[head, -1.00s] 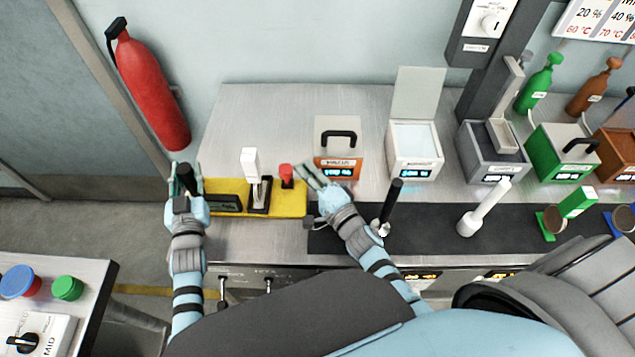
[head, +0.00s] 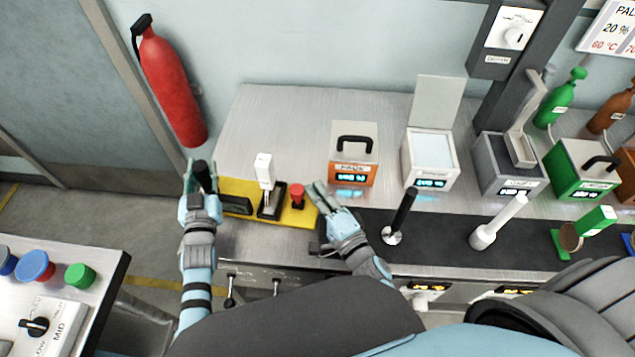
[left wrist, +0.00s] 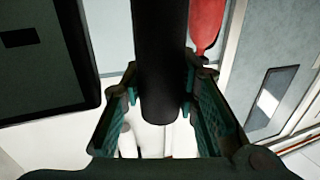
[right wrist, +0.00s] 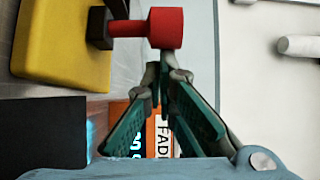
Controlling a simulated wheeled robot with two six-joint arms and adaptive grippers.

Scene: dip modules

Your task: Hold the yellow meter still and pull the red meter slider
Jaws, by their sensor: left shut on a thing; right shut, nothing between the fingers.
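The yellow meter (head: 283,214) lies on the metal bench with a dark display, a white-topped lever (head: 265,170) and a red slider knob (head: 297,194). My left gripper (head: 200,172) is shut on the black handle (head: 204,177) at the meter's left end; the handle stands between the fingers in the left wrist view (left wrist: 160,60). My right gripper (head: 316,190) is shut and empty just right of the red knob. In the right wrist view the closed fingertips (right wrist: 166,62) are right at the red knob (right wrist: 166,28); whether they touch it I cannot tell.
An orange-fronted box (head: 353,160) stands behind my right gripper. The bench behind the meter (head: 285,115) is clear.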

